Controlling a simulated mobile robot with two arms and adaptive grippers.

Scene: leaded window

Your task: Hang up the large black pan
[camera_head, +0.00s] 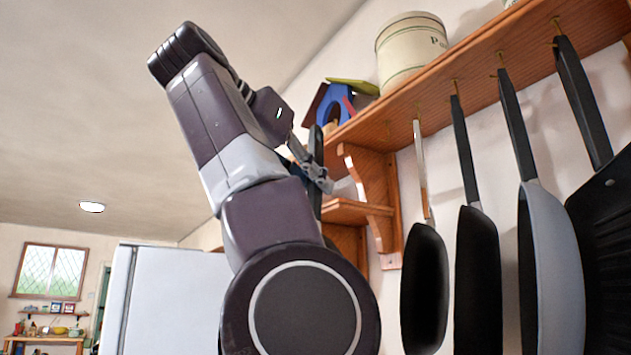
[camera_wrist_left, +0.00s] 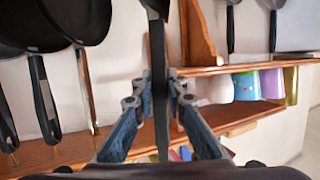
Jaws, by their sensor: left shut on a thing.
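My left gripper (camera_head: 317,176) is up by the wooden shelf, left of the hanging pans. In the left wrist view its two fingers (camera_wrist_left: 158,103) are shut on the dark handle of the large black pan (camera_wrist_left: 159,75), seen edge-on between them. The handle also shows in the head view (camera_head: 316,145), upright beside the shelf. The body of the pan is mostly hidden behind my arm in the head view and cut off at the top of the wrist view. My right gripper is not in view.
Several pans, such as a small dark one (camera_head: 425,285), hang from hooks under the wooden shelf (camera_head: 440,85). A shelf bracket (camera_head: 372,195) stands close to the gripper. A canister (camera_head: 412,50) and a blue birdhouse (camera_head: 335,103) stand on top. Coloured mugs (camera_wrist_left: 270,84) show in the wrist view.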

